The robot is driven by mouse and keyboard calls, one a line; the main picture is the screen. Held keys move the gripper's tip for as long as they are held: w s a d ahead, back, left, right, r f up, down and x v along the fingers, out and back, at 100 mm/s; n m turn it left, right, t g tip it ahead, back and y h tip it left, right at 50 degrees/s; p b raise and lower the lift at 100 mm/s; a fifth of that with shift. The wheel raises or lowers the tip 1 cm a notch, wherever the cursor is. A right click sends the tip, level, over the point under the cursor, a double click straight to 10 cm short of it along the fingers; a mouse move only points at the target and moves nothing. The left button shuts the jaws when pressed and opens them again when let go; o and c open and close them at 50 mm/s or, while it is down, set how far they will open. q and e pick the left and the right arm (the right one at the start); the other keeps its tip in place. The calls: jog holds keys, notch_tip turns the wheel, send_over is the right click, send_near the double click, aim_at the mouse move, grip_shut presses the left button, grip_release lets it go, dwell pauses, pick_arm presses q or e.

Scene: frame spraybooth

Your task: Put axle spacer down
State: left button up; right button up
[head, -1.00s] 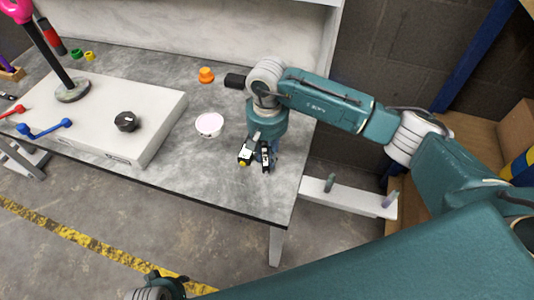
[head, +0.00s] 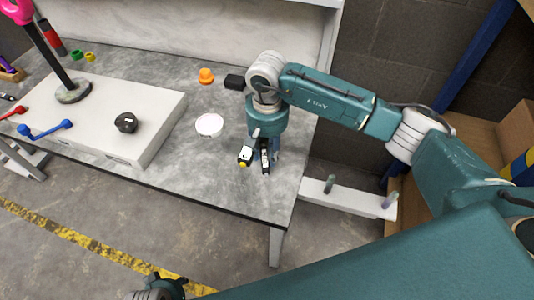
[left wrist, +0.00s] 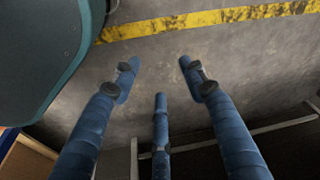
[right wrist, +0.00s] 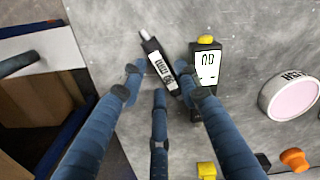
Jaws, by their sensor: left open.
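I cannot tell by looks which item is the axle spacer. A slim black labelled piece with a grey tip (right wrist: 158,66) lies slanted on the grey table, between the fingertips of my right gripper (right wrist: 163,82). Beside it, close to one finger, is a black block with a white label and yellow top (right wrist: 206,66); it also shows in the head view (head: 245,155). My right gripper (head: 258,150) is low over the table's right part, its fingers spread. My left gripper (left wrist: 159,78) is open and empty above the floor, away from the table.
An orange piece (head: 206,76) and a black box (head: 235,81) are behind. A raised white board (head: 95,110) carries a black knob (head: 126,122). The table's front right corner is clear.

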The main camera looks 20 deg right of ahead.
aim_at(267, 158)
pick_arm(q)
jog(key=f, duration=0.1)
jog(key=s+f, duration=0.1)
jog(key=f, duration=0.1)
jog(key=shift+p, duration=0.4)
pick_arm(e)
notch_tip(267, 158, up, 11)
jog(key=shift+f, duration=0.2)
